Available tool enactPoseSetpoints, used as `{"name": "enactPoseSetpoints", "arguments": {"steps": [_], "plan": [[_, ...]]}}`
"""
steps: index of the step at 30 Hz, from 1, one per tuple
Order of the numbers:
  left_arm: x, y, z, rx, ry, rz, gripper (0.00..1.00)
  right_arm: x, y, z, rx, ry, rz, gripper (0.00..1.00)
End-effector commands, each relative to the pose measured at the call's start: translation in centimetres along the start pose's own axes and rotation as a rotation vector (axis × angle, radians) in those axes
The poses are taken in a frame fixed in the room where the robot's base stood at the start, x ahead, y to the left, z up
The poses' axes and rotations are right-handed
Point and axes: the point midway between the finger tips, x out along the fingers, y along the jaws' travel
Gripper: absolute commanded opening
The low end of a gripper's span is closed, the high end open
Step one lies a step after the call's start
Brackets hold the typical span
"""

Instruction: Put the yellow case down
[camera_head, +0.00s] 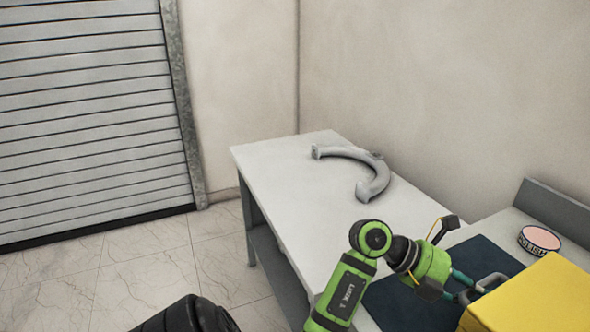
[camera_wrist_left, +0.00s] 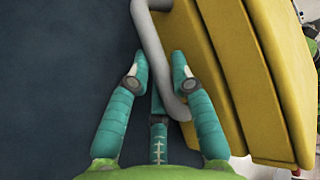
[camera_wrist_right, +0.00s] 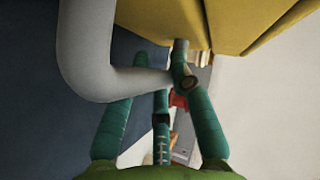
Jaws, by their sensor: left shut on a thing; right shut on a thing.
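The yellow case (camera_head: 540,300) is at the lower right of the head view, partly cut off by the frame edge. It also shows in the left wrist view (camera_wrist_left: 255,80) and along the top of the right wrist view (camera_wrist_right: 235,20). My left gripper (camera_head: 465,284) is shut on a grey handle (camera_wrist_left: 152,45) on the case's side. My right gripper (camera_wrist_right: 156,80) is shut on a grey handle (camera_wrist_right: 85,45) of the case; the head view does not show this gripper. I cannot tell whether the case touches the surface below.
A dark blue mat (camera_head: 395,300) lies beside the case. A white table (camera_head: 290,165) behind it bears a curved grey pipe (camera_head: 380,182). A round pink-topped tin (camera_head: 540,240) stands on the surface at right. The tiled floor (camera_head: 130,265) at left is clear.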

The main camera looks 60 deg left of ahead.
Motion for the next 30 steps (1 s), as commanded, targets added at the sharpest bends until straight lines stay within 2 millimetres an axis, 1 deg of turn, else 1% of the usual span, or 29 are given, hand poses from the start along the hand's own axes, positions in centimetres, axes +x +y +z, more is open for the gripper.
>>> {"name": "enactPoseSetpoints", "arguments": {"steps": [1,3,19,27,30], "plan": [[-0.1,-0.9,0.1,0.005,0.004,-0.013,0.0,-0.2,-0.9,0.0,0.0,-0.004,-0.012,0.0],[-0.2,-1.2,0.2,0.005,0.004,-0.013,0.0,-0.3,-1.1,-0.1,0.0,-0.004,-0.012,0.0],[-0.4,-1.6,0.4,0.006,0.003,-0.012,0.0,-0.5,-1.5,-0.3,0.0,-0.004,-0.012,0.0],[-1.3,-3.4,1.4,0.005,0.003,-0.012,0.0,-1.4,-3.4,-1.3,0.0,-0.003,-0.013,0.0],[-1.5,-3.7,1.5,0.005,0.003,-0.012,0.0,-1.6,-3.7,-1.4,0.0,-0.004,-0.012,0.0]]}}
